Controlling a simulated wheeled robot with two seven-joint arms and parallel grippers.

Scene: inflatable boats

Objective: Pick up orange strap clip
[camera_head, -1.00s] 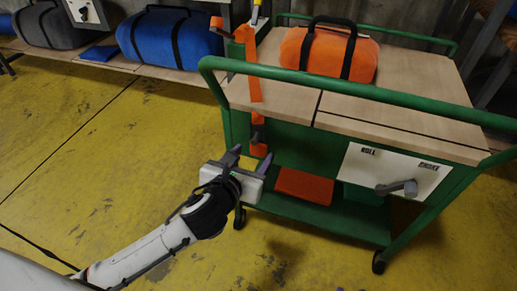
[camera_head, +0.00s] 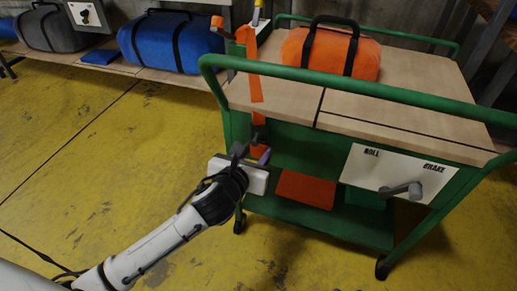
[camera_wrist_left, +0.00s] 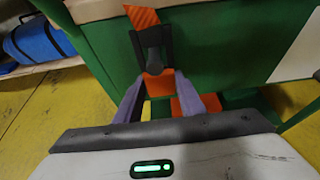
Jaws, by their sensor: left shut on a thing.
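The orange strap (camera_head: 254,78) hangs down the left end of the green cart. Its lower end has a dark fitting (camera_wrist_left: 151,45) with the orange strap clip (camera_wrist_left: 158,84) below it. My left gripper (camera_head: 252,152) is at the clip, in front of the cart's side. In the left wrist view its two grey fingers (camera_wrist_left: 160,92) stand on either side of the clip, shut on it. In the head view the gripper partly hides the clip. My right gripper is not in view.
The green cart's handrail (camera_head: 350,82) runs above the gripper. An orange bag (camera_head: 330,53) sits on the cart's top, and an orange block (camera_head: 306,188) lies on its lower shelf. A crank panel (camera_head: 394,174) is at the right. The yellow floor at left is clear.

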